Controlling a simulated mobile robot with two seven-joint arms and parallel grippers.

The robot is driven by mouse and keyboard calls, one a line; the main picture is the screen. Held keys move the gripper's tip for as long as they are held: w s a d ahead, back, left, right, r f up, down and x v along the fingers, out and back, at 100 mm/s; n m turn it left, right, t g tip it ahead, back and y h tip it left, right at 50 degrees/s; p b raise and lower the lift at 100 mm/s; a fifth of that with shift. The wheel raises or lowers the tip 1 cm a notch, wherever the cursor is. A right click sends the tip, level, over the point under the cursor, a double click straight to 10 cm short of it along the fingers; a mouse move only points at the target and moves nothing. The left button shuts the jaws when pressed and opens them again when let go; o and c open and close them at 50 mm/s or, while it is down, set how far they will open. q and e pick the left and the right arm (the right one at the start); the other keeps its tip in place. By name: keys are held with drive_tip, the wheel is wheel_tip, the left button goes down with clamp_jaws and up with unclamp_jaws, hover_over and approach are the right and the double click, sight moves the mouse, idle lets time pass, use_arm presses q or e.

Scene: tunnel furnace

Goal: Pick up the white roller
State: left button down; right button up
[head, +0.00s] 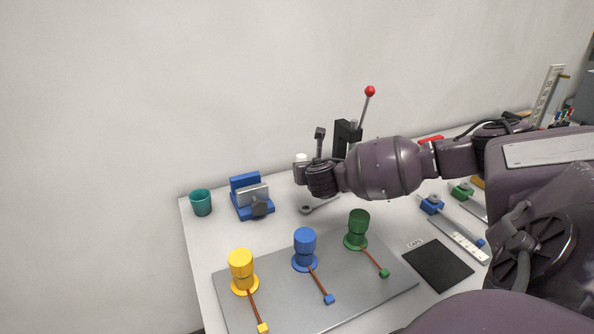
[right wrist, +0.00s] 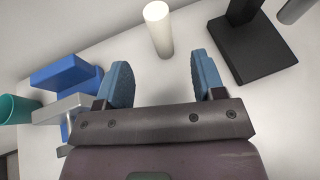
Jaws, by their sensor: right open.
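The white roller (right wrist: 158,30) stands upright on the white table in the right wrist view. It is just beyond my right gripper (right wrist: 162,78), near the middle between the two blue-padded fingers, and not between them. The fingers are open and nothing is between them. In the head view only the top of the white roller (head: 301,157) shows above my right gripper (head: 299,174), which hides the rest. My left gripper is in neither view.
A blue vise-like block (head: 249,196) and a teal cup (head: 201,202) stand left of the gripper. A black-based lever (head: 347,136) is close on the right. Yellow (head: 241,266), blue (head: 305,245) and green (head: 358,226) capped pieces stand on a grey plate (head: 350,303) in front.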

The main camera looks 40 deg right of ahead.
drive_tip(key=b+x, duration=0.1)
drive_tip(key=x, duration=0.3)
drive_tip(key=shift+w+d+f, duration=0.15)
drive_tip(key=shift+w+d, duration=0.1)
drive_tip(key=shift+w, duration=0.2)
drive_tip(key=b+x, duration=0.1)
drive_tip(key=x, duration=0.3)
drive_tip(key=shift+f+b, duration=0.25)
drive_tip(key=shift+b, duration=0.1)
drive_tip(key=shift+w+d, duration=0.25)
drive_tip(key=shift+w, duration=0.15)
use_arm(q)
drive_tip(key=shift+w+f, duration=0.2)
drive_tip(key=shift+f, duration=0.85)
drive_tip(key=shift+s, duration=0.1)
use_arm(e)
drive_tip(key=shift+c, duration=0.3)
